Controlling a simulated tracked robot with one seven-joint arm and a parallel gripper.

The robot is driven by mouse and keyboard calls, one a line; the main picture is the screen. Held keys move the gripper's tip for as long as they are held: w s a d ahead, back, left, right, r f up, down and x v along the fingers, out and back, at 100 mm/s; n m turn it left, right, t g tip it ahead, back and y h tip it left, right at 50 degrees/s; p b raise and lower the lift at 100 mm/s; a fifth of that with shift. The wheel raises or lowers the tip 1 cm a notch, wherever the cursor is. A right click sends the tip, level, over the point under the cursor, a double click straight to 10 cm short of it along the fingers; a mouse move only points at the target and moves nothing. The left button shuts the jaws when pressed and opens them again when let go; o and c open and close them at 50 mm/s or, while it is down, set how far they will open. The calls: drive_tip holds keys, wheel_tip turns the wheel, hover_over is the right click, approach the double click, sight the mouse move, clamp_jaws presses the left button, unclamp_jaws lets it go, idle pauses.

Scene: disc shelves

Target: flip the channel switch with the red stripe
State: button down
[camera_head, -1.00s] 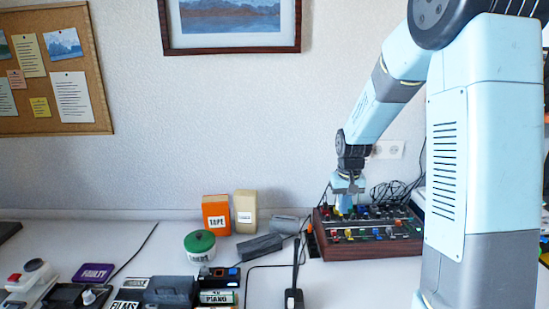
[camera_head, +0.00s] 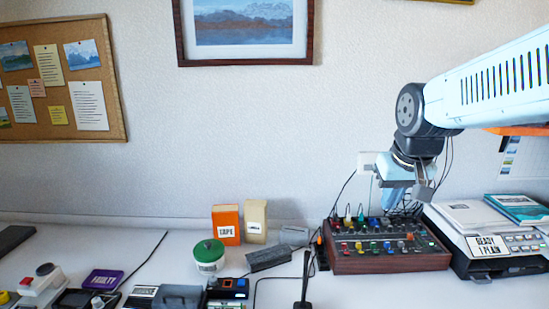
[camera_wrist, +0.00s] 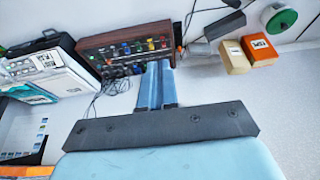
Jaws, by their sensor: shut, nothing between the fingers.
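The mixer (camera_head: 390,264) is a wooden-sided box with a dark top and rows of small coloured controls. It stands on the table at the right in the head view, and also shows upside down in the wrist view (camera_wrist: 90,44). Red, green, blue, yellow and white controls show, but I cannot tell which switch carries a red stripe. My gripper (camera_head: 408,207) is in the air above the back of the mixer, apart from its controls, and hides a little of its back edge. In the wrist view, my gripper's fingers (camera_wrist: 157,64) are together with nothing between them.
A printer-like machine (camera_head: 500,262) with papers on top stands close to the mixer's right. An orange tape box (camera_head: 226,226), a beige box (camera_head: 256,222), and a green-lidded tub (camera_head: 208,258) stand to its left. Dark cables run behind and beside the mixer.

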drive_tip(key=s+r+t, duration=0.1)
drive_tip(key=s, duration=0.7)
drive_tip(key=shift+r, duration=0.3)
drive_tip(key=shift+s, duration=0.1)
